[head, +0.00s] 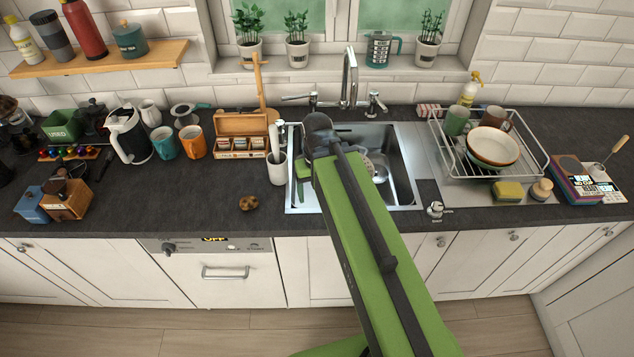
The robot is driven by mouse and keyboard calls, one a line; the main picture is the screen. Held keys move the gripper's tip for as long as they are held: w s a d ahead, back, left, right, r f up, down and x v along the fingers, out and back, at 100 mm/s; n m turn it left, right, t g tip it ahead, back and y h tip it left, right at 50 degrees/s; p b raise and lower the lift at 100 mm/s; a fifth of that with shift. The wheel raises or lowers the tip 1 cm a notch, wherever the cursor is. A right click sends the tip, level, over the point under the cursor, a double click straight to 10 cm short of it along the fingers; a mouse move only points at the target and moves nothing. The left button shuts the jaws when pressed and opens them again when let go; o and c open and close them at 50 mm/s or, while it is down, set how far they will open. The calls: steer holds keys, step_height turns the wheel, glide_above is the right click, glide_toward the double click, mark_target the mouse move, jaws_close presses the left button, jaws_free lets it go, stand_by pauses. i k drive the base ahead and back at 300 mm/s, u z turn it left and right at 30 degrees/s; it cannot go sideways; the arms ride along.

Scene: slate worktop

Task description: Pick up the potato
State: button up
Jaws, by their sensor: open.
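The potato (249,202) is a small brown, roundish lump on the dark worktop, left of the sink and near the front edge. My green arm reaches up over the sink's left side. My gripper (303,181) shows only in part, below and left of the dark arm joint, over the sink's left edge. It is open and to the right of the potato, apart from it. Its fingertips are hard to make out, and the arm hides part of the sink.
A white utensil pot (277,169) stands between the potato and the sink (401,180). A wooden tea box (241,136) and orange mug (193,141) stand behind the potato. A dish rack (545,160) is at right. Worktop around the potato is clear.

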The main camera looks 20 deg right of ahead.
mark_target(248, 202)
steer(key=k, duration=1.3)
steer(key=u, duration=0.4)
steer(key=i, duration=0.95)
steer(key=u, duration=0.65)
steer(key=i, duration=0.55)
steer(key=u, duration=0.45)
